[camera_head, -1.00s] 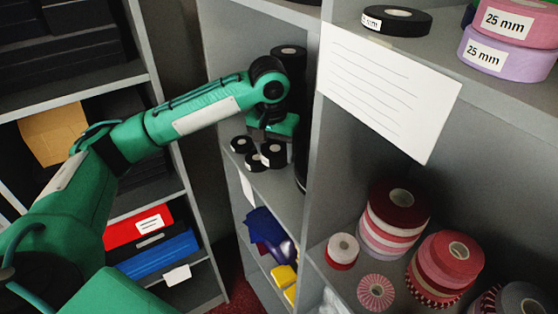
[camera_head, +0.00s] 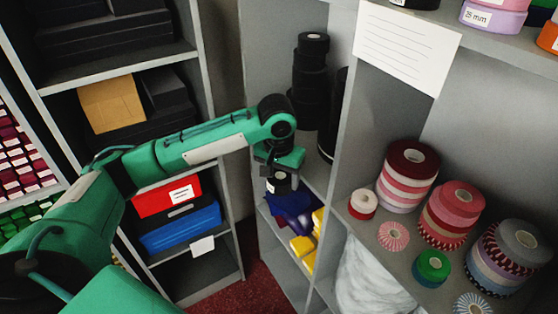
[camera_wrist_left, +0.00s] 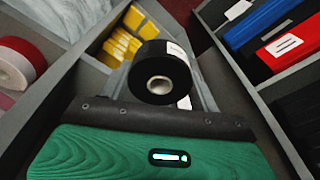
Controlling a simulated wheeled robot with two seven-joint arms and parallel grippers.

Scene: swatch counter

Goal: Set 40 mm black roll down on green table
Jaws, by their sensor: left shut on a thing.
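In the head view, my left arm reaches from the left and its gripper (camera_head: 279,165) points down in front of the grey shelf unit. The left gripper is shut on a black roll (camera_head: 281,184), which hangs just below it. In the left wrist view, the black roll (camera_wrist_left: 163,72) shows its pale round core facing the camera and a white label on its side. The label's print is too small to read, so I cannot confirm 40 mm. The green table and my right gripper are not in view.
Behind the gripper, a stack of black rolls (camera_head: 310,80) stands on a shelf. Below lie dark blue (camera_head: 288,210) and yellow items (camera_head: 303,246). Striped and red rolls (camera_head: 408,165) fill the shelf at right. Red (camera_head: 166,197) and blue boxes (camera_head: 180,228) stand at left.

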